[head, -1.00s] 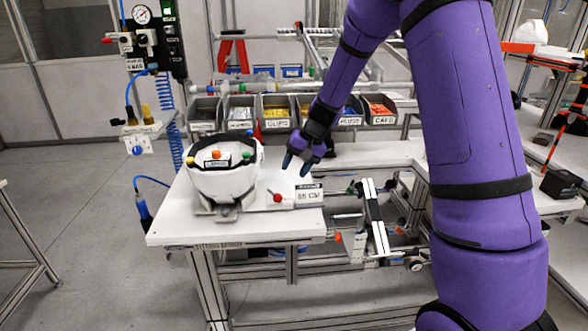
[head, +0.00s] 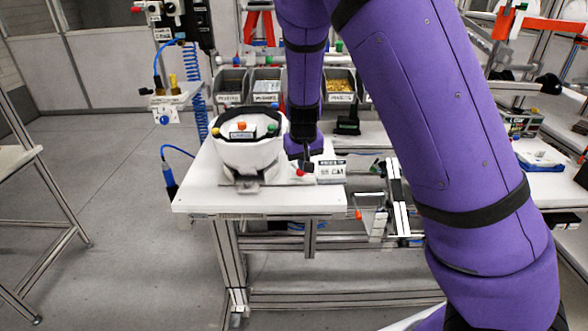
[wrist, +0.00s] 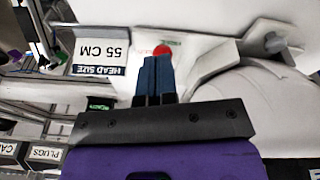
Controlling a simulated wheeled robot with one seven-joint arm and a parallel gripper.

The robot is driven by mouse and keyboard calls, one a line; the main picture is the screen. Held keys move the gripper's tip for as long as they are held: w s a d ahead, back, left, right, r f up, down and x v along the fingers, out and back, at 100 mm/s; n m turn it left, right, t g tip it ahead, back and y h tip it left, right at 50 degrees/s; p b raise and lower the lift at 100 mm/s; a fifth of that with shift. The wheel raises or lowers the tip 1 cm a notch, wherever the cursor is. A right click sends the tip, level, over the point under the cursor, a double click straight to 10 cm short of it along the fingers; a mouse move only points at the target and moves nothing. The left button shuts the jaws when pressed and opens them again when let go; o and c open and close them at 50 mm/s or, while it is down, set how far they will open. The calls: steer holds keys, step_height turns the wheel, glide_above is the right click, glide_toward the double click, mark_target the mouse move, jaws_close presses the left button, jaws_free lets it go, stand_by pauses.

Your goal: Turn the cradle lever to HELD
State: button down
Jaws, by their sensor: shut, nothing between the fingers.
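The cradle lever has a red knob (head: 300,171), low on the right side of the cradle on the white table (head: 250,204). In the wrist view the red knob (wrist: 162,51) shows just beyond my fingertips. My gripper (head: 306,158) is shut and empty, its fingers pointing down close beside the knob; I cannot tell whether they touch it. In the wrist view my gripper (wrist: 156,62) shows its two dark blue fingers together.
A "55 CM" head size sign (head: 331,170) stands right of the knob, near my gripper. Grey parts bins (head: 266,88) line the back. A blue coiled hose (head: 196,85) hangs at the left. The table's front left is clear.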

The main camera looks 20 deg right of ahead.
mark_target(298, 172)
steer(key=a+r+n+t+h, duration=0.2)
steer(key=a+r+n+t, duration=0.1)
steer(key=a+r, duration=0.15)
steer(key=shift+m, duration=0.3)
steer(key=shift+s+d+x, duration=0.1)
steer(key=shift+s+x, duration=0.05)
steer(key=shift+x, duration=1.4)
steer(key=shift+s+d+x, duration=0.1)
steer(key=shift+s+x, duration=0.05)
steer(key=shift+x, duration=1.45)
steer(key=shift+s+d+x, duration=0.1)
steer(key=shift+s+x, duration=0.05)
steer(key=shift+x, duration=1.4)
steer(key=shift+d+f+n, duration=0.15)
steer(key=shift+d+n, duration=0.3)
steer(key=shift+n, duration=0.15)
steer(key=shift+s+d+n+y, duration=0.1)
steer(key=shift+d+n+y, duration=0.6)
steer(key=shift+d+n, duration=0.55)
steer(key=shift+w+d+n+t+y, duration=0.15)
steer(key=shift+d+n+y, duration=0.25)
steer(key=shift+n, duration=0.4)
steer(key=shift+w+d+n+t+y, duration=0.15)
steer(key=shift+d+n+y, duration=0.25)
steer(key=shift+n, duration=0.35)
steer(key=shift+w+d, duration=0.1)
steer(key=shift+d, duration=0.25)
